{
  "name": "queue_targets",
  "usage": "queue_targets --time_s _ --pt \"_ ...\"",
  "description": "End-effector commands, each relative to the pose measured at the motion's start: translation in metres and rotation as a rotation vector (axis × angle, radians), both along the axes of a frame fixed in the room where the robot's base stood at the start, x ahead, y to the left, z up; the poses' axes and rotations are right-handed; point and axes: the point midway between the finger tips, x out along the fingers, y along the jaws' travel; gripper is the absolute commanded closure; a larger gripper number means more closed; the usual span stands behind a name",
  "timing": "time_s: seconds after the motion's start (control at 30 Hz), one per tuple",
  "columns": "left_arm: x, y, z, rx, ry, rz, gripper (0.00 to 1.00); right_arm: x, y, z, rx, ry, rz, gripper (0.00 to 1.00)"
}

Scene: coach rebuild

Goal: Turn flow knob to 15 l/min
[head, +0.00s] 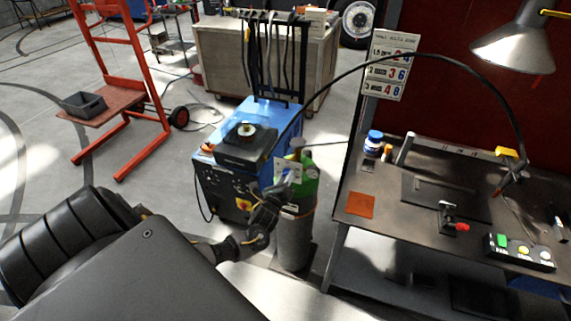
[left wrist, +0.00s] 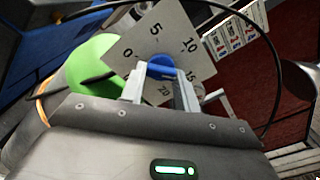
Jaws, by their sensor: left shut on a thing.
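The blue flow knob (left wrist: 160,66) sits on a pale dial plate (left wrist: 178,30) marked 0, 5, 10, 15 and 20. My left gripper (left wrist: 160,78) is shut on the knob, one finger on each side. I cannot tell which number the knob points at. In the head view the dial plate (head: 288,169) stands at the top of a gas cylinder (head: 294,245) with a green shoulder (head: 310,185). My left gripper (head: 281,190) reaches up to it from the lower left; its fingertips and the knob are hard to make out there. My right gripper is out of view.
A blue welding machine (head: 270,112) stands behind and left of the cylinder. A dark workbench (head: 385,215) is close on the right, with an orange pad (head: 361,205) near its edge. A black hose (head: 440,58) arches over the bench. A red hand truck (head: 110,60) stands far left.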

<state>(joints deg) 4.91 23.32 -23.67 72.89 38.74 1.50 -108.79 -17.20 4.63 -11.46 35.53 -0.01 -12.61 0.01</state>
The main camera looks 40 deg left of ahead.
Motion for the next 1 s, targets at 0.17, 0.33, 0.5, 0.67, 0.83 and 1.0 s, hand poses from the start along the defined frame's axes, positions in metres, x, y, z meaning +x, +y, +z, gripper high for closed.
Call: queue_targets --time_s 0.17,0.33,0.5,0.67,0.83,1.0 --pt "-0.0002 0.0003 0.0001 0.083 0.031 0.000 0.92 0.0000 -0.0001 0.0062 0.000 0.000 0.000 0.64" --pt "-0.0003 0.0004 -0.0005 0.132 0.047 0.000 0.92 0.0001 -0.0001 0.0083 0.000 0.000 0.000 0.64" --pt "-0.0004 0.0004 -0.0009 0.153 0.054 -0.001 0.92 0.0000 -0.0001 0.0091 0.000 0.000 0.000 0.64" --pt "-0.0004 0.0004 -0.0012 0.156 0.055 -0.001 0.92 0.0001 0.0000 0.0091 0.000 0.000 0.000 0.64" --pt "-0.0004 0.0004 -0.0012 0.156 0.055 -0.001 0.92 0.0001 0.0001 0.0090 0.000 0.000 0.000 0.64" --pt "-0.0003 0.0004 -0.0012 0.156 0.055 -0.001 0.56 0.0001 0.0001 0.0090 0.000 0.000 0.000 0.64"
